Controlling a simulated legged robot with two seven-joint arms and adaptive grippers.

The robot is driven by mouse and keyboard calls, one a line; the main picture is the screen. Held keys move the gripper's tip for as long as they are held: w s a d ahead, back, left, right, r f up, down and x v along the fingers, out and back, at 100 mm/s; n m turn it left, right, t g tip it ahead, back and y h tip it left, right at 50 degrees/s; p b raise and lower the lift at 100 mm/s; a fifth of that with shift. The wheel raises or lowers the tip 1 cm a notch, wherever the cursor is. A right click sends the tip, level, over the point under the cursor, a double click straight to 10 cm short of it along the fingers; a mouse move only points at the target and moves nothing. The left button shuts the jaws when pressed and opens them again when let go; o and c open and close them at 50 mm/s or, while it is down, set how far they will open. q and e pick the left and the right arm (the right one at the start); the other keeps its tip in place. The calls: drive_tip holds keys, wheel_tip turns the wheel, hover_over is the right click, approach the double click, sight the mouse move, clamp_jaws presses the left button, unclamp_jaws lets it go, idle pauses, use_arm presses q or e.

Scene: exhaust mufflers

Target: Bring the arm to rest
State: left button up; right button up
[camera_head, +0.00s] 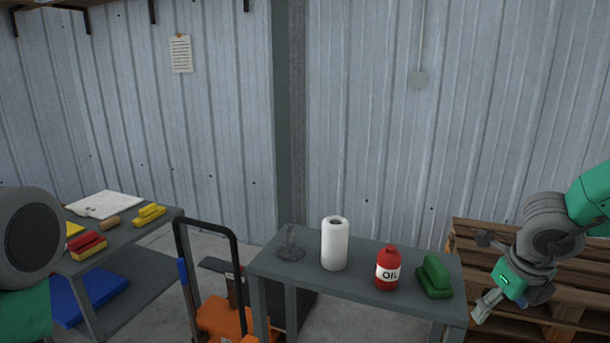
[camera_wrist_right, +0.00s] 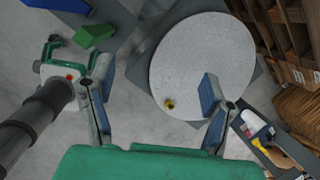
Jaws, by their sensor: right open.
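My right arm comes in from the right edge of the head view. Its gripper (camera_head: 485,308) hangs to the right of the small grey table, in front of the pallets, pointing down and left. In the right wrist view the same gripper (camera_wrist_right: 150,88) has its two fingers wide apart with nothing between them. Below it there is a round light-grey top (camera_wrist_right: 205,65) with a small yellow and black object (camera_wrist_right: 169,104) on it. Part of my left arm shows at the left edge of the head view; its gripper is outside the picture.
The grey table (camera_head: 350,288) bears a paper roll (camera_head: 335,245), a red oil bottle (camera_head: 387,270) and a green block-like item (camera_head: 434,277). Wooden pallets (camera_head: 570,275) stand at the right. An orange pallet truck (camera_head: 222,318) stands left of the table, beside a workbench (camera_head: 140,232).

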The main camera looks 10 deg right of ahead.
drive_tip(key=s+a+f+n+h+b, duration=0.1)
drive_tip(key=s+f+n+b, duration=0.35)
drive_tip(key=f+n, duration=0.7)
drive_tip(key=s+a+f+n+h+b, duration=0.25)
drive_tip(key=f+n+b, duration=0.4)
drive_tip(key=f, duration=0.75)
drive_tip(key=s+a+f+n+g+y+b, duration=0.1)
drive_tip(key=s+a+f+n+y+b, duration=0.1)
drive_tip(key=s+a+f+n, duration=0.3)
drive_tip(key=s+a+f+n+g+y+b, duration=0.1)
drive_tip(key=s+a+f+n, duration=0.3)
drive_tip(key=s+f+n, duration=0.5)
drive_tip(key=s+n+y+b, duration=0.1)
drive_tip(key=s+n, duration=0.1)
drive_tip(key=n, duration=0.1)
drive_tip(key=shift+s+a+f+n+y, duration=0.25)
drive_tip(key=shift+a+f+n+y, duration=0.05)
drive_tip(key=shift+a+n+y, duration=0.1)
